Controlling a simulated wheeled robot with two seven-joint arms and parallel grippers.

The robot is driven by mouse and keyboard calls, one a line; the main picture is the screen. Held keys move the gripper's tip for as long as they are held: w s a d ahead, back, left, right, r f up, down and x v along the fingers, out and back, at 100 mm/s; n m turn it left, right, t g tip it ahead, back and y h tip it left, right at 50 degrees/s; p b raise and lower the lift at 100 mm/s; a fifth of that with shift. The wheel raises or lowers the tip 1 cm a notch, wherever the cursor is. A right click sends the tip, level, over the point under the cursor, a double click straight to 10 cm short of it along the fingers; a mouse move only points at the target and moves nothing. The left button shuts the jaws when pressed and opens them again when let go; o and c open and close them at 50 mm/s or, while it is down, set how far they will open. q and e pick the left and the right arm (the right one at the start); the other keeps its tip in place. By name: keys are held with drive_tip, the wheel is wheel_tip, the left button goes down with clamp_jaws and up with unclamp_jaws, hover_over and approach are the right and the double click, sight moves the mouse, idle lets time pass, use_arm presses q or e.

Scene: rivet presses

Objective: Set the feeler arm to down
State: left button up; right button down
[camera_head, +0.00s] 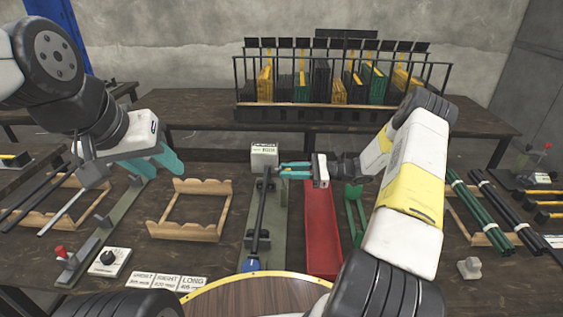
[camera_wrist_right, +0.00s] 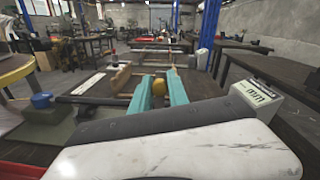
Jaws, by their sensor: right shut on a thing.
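The gauge fixture (camera_head: 246,225) is a long grey-green base on the bench in the middle, with a dark rod (camera_head: 261,210) along it, a blue knob (camera_head: 251,265) at the near end and a white display box (camera_head: 264,155) at the far end. My right gripper (camera_head: 282,170) reaches across the far part from the right. The arm's tilt is mostly hidden. My left gripper (camera_head: 165,171) is open and empty at the left.
A red tray (camera_head: 321,230) and a green holder (camera_head: 354,215) lie right of the fixture. An empty wooden rack (camera_head: 190,230), a selector dial (camera_head: 109,260) and label cards (camera_head: 165,281) lie left. Green rods (camera_head: 478,205) are at the right. A loaded rack (camera_head: 340,113) stands behind.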

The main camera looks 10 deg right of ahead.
drive_tip(key=shift+s, duration=0.1)
idle(0.6)
drive_tip(key=a+h, duration=0.1)
drive_tip(key=h, duration=0.1)
drive_tip(key=a+h, duration=0.1)
drive_tip(key=h, duration=0.1)
drive_tip(key=shift+w+a+r+g, duration=0.1)
drive_tip(key=shift+w+a+g, duration=0.1)
drive_tip(key=shift+g, duration=0.2)
drive_tip(key=h, duration=0.1)
drive_tip(key=a+h, duration=0.1)
drive_tip(key=h, duration=0.1)
drive_tip(key=shift+w+a+f, duration=0.15)
drive_tip(key=shift+a+f, duration=0.05)
drive_tip(key=shift+a, duration=0.1)
drive_tip(key=shift+w+a+f+g+h, duration=0.15)
drive_tip(key=shift+a+f+g+h, duration=0.35)
drive_tip(key=shift+h, duration=0.95)
drive_tip(key=shift+w+a+f+g+h, duration=0.1)
drive_tip(key=shift+a+f+g+h, duration=0.15)
drive_tip(key=shift+a+f+h, duration=0.8)
drive_tip(key=shift+w+a+f+g+h, duration=0.15)
drive_tip(key=shift+f+g+h, duration=0.2)
drive_tip(key=shift+h, duration=1.45)
drive_tip(key=c, duration=1.3)
unclamp_jaws()
drive_tip(key=shift+m, duration=0.3)
